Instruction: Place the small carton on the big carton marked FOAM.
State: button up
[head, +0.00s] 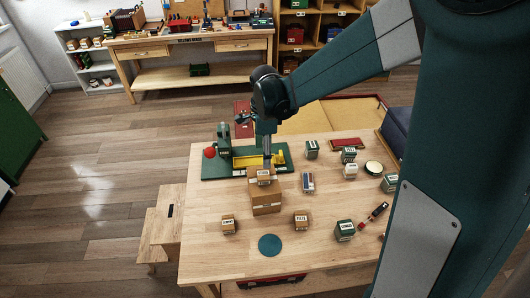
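The big brown carton (267,203) stands on the table near its middle, in front of the green machine. I cannot read a FOAM mark on it. A smaller brown carton (255,175) with a white label shows at its top, under my gripper (266,168). My gripper points straight down, with its fingers at the small carton. Whether the small carton rests on the big one or hangs just above it cannot be told. The finger opening is too small and partly hidden to judge.
Two other small brown labelled cartons, left (228,224) and right (301,221), stand nearer the front. A blue-green disc (270,245) lies between them. Several green boxes and a screwdriver (374,215) are at the right. The green machine (219,166) stands behind.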

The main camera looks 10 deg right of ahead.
jog(key=s+d+r+n+t, duration=0.3)
jog(key=s+d+r+n, duration=0.45)
jog(key=s+r, duration=0.35)
jog(key=s+d+r+n+t, duration=0.2)
jog(key=s+d+n, duration=0.1)
jog(key=s+n, duration=0.2)
jog(key=s+d+r+n+t, duration=0.2)
jog(key=s+n, duration=0.3)
jog(key=s, duration=0.3)
jog(key=shift+s+d+r, duration=0.35)
jog(key=shift+d, duration=0.05)
